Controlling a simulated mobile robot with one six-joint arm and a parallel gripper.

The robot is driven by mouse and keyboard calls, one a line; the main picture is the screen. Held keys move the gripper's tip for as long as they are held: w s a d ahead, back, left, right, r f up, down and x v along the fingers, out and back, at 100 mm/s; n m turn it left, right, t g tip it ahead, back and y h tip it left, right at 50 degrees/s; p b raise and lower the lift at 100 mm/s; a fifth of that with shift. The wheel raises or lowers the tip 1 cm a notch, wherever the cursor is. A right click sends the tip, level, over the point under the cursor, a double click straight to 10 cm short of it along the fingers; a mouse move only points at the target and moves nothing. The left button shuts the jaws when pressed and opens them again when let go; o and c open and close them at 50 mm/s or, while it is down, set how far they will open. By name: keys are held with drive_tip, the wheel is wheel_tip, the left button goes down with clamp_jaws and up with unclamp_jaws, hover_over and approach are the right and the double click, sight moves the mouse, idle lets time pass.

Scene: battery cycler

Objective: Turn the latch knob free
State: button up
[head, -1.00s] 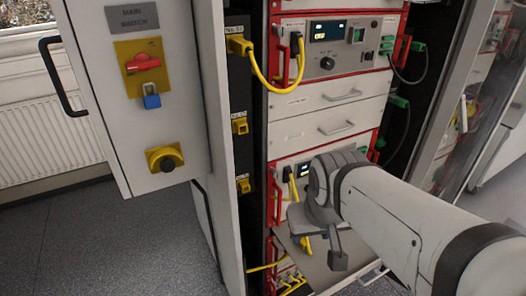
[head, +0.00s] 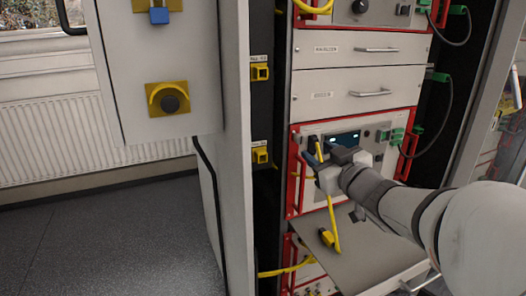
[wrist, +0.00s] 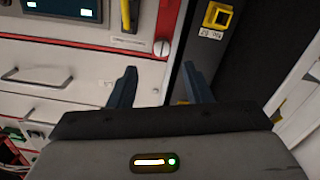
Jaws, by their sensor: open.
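A round, pale slotted latch knob (wrist: 161,47) sits at the corner of the red-framed module in the wrist view. It is small in the head view (head: 297,138), at the upper left of the lower module (head: 375,135). My gripper (wrist: 160,72) is open and empty. Its two dark fingertips lie either side of the knob in the picture, with the knob beyond them; contact is not visible. In the head view my gripper (head: 322,150) is in front of the module's upper left. Its fingers are hard to make out there.
Yellow sockets (head: 260,73) line the dark rack post. Two closed drawers (head: 335,86) are above. The open cabinet door (head: 160,100) stands left; clear floor lies below it.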

sight(301, 139)
drive_tip(key=x, duration=0.4)
drive_tip(key=b+x, duration=0.1)
drive_tip(key=x, duration=0.2)
drive_tip(key=shift+w+a, duration=0.3)
drive_tip(key=shift+a, duration=0.05)
